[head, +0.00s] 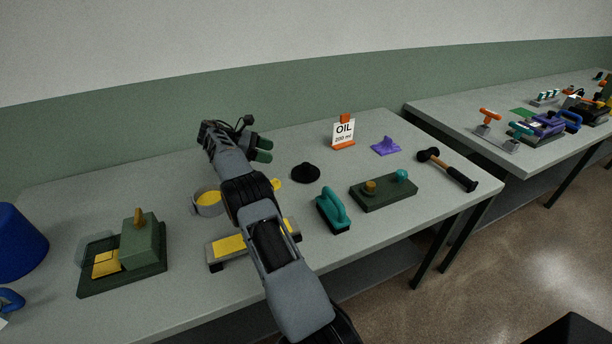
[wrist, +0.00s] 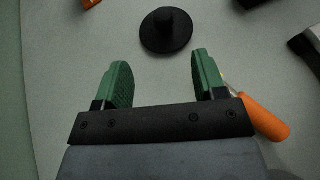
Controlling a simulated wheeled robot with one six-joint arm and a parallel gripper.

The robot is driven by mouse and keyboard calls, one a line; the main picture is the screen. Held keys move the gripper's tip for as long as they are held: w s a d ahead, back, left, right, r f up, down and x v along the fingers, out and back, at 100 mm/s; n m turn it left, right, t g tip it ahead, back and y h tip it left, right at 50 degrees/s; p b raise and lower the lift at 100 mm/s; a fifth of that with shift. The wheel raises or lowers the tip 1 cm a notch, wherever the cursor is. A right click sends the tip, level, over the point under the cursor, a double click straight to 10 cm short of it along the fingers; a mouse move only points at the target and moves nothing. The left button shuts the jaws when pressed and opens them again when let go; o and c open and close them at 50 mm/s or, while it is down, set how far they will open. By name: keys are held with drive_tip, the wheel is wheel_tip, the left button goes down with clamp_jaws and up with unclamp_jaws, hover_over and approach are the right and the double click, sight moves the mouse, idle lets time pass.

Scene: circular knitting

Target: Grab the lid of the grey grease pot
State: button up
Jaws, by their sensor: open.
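The black round lid with a central knob (head: 305,173) lies flat on the table, to the right of my arm. In the wrist view the lid (wrist: 165,40) is at the top centre, ahead of and between my fingertips. My gripper (head: 263,150) has green fingers and is open and empty. In the wrist view the gripper (wrist: 161,75) is apart from the lid, with bare table between its fingers. The grey grease pot (head: 207,210) stands uncovered left of the lid, showing yellow grease; my arm partly hides it.
An orange-handled tool (wrist: 265,118) lies near my right finger in the wrist view. Bare table surrounds the lid.

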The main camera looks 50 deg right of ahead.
sight(305, 164)
drive_tip(key=shift+s+d+f, duration=0.2)
drive_tip(key=shift+d+f, duration=0.1)
drive_tip(key=shift+f, duration=0.05)
drive_tip(key=b+x, duration=0.1)
drive_tip(key=x, duration=1.2)
drive_tip(key=shift+s, duration=0.3)
drive_tip(key=shift+c, duration=0.3)
drive_tip(key=c, duration=0.9)
